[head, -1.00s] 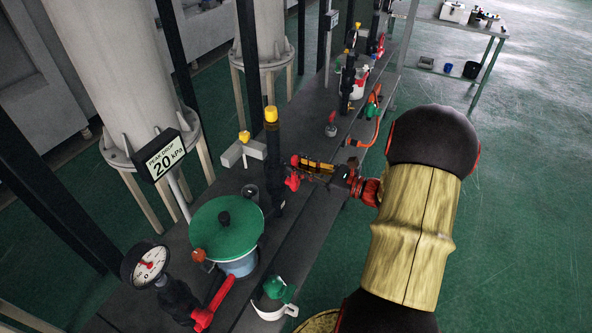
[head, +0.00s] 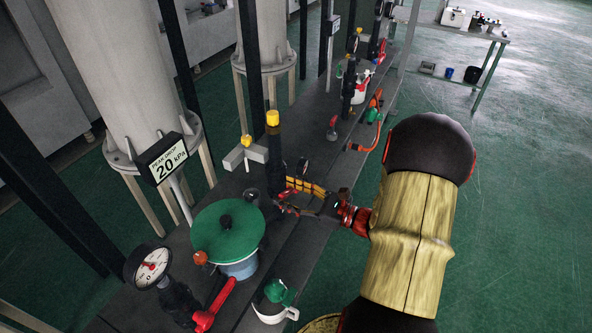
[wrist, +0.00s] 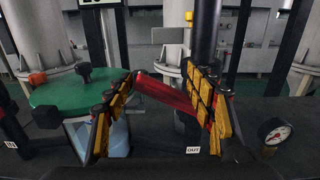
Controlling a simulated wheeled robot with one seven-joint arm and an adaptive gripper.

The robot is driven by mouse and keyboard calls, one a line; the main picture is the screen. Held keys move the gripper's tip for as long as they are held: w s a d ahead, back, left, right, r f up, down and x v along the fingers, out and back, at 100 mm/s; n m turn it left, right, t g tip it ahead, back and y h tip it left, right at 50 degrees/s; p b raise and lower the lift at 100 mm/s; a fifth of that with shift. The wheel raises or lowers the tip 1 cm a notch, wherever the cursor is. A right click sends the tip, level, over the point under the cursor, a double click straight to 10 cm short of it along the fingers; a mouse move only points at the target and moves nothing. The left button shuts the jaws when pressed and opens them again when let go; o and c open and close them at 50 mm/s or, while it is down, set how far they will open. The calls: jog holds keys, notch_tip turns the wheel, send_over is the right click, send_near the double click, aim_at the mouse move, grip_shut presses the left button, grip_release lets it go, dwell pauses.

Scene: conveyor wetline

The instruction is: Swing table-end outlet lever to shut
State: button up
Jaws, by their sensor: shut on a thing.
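A red lever (wrist: 168,94) lies across between my fingers in the wrist view, near the black upright pipe (wrist: 204,40). A small OUT label (wrist: 192,150) shows below it. My gripper (wrist: 162,85) has a yellow-padded finger on each side and is shut on this lever. In the head view my gripper (head: 300,193) is low beside the yellow-capped black pipe (head: 273,150), and it hides most of the lever. Another red lever (head: 217,303) is at the near end, beside the round gauge (head: 152,267).
A pot with a green lid (head: 228,228) stands left of my gripper, with a white cup (head: 268,308) in front of it. A sign reading 20 kPa (head: 163,160) stands behind. The green floor on the right is clear.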

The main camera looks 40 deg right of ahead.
jog(key=o, duration=0.5)
jog(key=f, duration=0.1)
jog(key=a+f, duration=0.1)
jog(key=shift+s+f+m, duration=0.25)
jog(key=shift+f+m, duration=0.05)
jog(key=shift+f, duration=0.05)
jog(key=shift+d, duration=0.1)
jog(key=shift+c, duration=1.1)
jog(key=shift+d+r, duration=0.1)
jog(key=p+v, duration=0.1)
jog(key=v, duration=0.5)
jog(key=shift+s+d+r+p, duration=0.3)
jog(key=shift+r, duration=0.05)
